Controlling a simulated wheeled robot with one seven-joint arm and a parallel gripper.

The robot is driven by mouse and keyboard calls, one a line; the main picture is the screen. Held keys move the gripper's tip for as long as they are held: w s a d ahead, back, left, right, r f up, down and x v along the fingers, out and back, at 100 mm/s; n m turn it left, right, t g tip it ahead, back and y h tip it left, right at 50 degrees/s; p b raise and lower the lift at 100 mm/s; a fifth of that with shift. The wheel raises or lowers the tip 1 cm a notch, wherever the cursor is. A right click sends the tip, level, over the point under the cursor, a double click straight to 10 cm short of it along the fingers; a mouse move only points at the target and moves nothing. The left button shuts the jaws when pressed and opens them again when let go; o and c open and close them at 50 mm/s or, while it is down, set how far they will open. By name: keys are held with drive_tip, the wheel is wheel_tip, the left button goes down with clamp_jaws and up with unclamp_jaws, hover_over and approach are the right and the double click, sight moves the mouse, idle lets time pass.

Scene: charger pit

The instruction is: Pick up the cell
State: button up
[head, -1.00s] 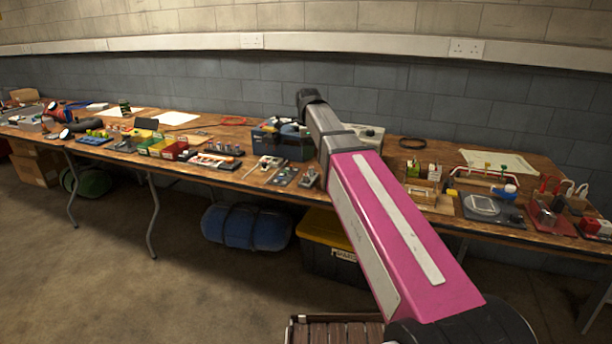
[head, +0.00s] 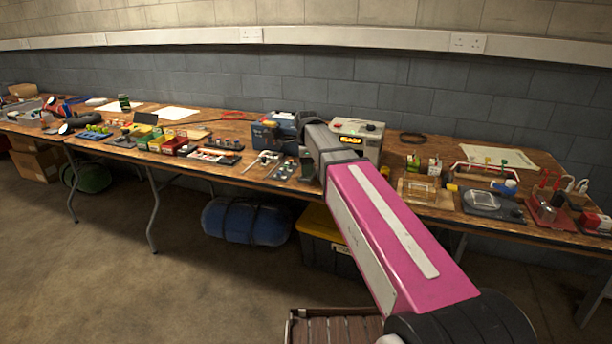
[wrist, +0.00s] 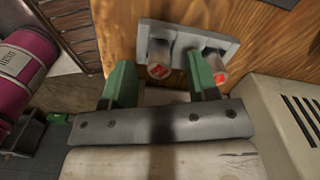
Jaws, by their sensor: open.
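Two upright cells with red markings on top stand in a light grey holder (wrist: 195,42) on the wooden bench, in the wrist view. The left cell (wrist: 160,57) shows between the green fingers of my gripper (wrist: 161,84). The right cell (wrist: 213,63) is beside the right finger, on its outer side. My gripper is open, and nothing is clamped in it. I cannot tell how far the fingertips are from the left cell. In the head view, my arm hides the gripper.
A beige charger box (head: 357,130) with a lit yellow display stands on the bench; its vented casing (wrist: 285,115) fills the right of the wrist view. A blue toolbox (head: 275,133) stands to its left. Small parts crowd the bench (head: 225,178).

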drive_tip(key=shift+f, duration=0.75)
clamp_jaws()
drive_tip(key=shift+r, duration=0.1)
